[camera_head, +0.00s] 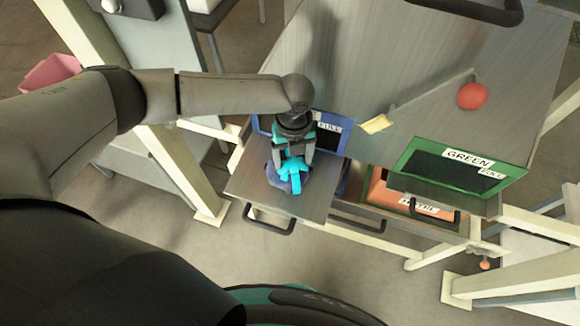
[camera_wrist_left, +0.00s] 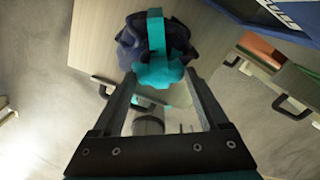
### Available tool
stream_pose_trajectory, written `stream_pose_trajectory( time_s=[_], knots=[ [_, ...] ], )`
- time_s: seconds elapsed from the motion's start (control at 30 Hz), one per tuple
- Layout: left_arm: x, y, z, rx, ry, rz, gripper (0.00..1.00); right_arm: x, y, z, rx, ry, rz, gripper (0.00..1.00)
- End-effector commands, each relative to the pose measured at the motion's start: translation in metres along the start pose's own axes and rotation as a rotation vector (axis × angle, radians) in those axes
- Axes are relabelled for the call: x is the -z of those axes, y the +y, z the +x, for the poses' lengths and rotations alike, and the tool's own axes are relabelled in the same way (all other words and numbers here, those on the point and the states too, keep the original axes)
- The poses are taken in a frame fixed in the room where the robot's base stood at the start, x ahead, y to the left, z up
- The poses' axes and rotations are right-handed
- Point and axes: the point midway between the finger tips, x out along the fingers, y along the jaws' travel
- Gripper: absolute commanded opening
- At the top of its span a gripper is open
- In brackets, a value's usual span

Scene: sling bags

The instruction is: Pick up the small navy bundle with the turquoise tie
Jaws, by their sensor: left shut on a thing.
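The small navy bundle (camera_head: 281,184) with its turquoise tie (camera_head: 293,170) is at the grey wooden panel (camera_head: 259,187) in the lower middle of the head view. My left gripper (camera_head: 294,158) reaches down from above and is shut on the bundle at its turquoise tie. In the left wrist view the turquoise tie (camera_wrist_left: 158,72) sits between the fingertips, with the dark navy cloth (camera_wrist_left: 129,50) beyond. I cannot tell whether the bundle touches the panel. My right gripper is out of view.
A blue-framed sign (camera_head: 332,132) stands just behind my left gripper. A green-framed sign (camera_head: 459,165) and an orange-lined tray (camera_head: 400,200) are to the right. A red ball (camera_head: 472,96) and a yellow tag (camera_head: 376,124) are on the large grey tabletop (camera_head: 400,50).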

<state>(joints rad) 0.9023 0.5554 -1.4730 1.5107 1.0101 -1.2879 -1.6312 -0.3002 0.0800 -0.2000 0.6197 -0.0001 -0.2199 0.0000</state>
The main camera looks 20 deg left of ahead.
Motion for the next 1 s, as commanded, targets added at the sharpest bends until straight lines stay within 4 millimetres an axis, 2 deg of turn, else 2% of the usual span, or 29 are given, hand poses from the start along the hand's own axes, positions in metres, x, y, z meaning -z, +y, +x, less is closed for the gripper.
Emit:
stream_pose_trajectory(
  time_s=[0.03,0.43,0.87,1.0],
  knots=[
    [-0.0005,0.0001,-0.0003,0.000,-0.001,-0.001,0.44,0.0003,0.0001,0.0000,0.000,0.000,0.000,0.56],
    [-0.0006,0.0000,-0.0005,0.000,-0.001,-0.001,0.00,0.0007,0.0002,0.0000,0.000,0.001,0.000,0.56],
    [-0.0008,-0.0005,-0.0015,0.002,-0.002,0.000,0.00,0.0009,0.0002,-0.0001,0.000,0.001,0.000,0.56],
    [-0.0011,-0.0007,-0.0075,0.003,-0.002,-0.001,0.00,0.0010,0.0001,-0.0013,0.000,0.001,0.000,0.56]
  ],
)
